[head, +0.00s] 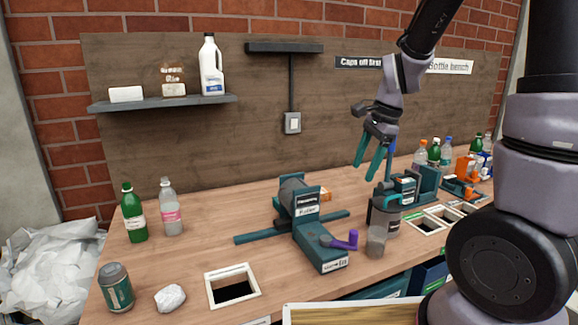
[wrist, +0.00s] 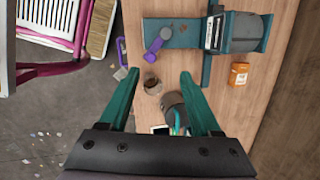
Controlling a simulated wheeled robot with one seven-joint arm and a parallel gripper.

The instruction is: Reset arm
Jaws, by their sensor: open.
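My gripper (head: 374,150) hangs in the air above the workbench, its two teal fingers pointing down. The fingers are apart and nothing is between them. In the wrist view, my gripper (wrist: 160,85) looks down past the bench's front edge, with a small cup (wrist: 152,84) and a dark grey mug-like container (wrist: 174,108) below. In the head view, the grey cup (head: 376,241) and the grey container (head: 385,215) stand on the bench, clear of the fingers.
A teal machine with a purple handle (head: 345,240) stands mid-bench. A green bottle (head: 134,213), a clear bottle (head: 171,208), a can (head: 116,288) and a crumpled white piece (head: 170,298) are at left. A white-framed opening (head: 211,292) is at the front. Several bottles stand at right.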

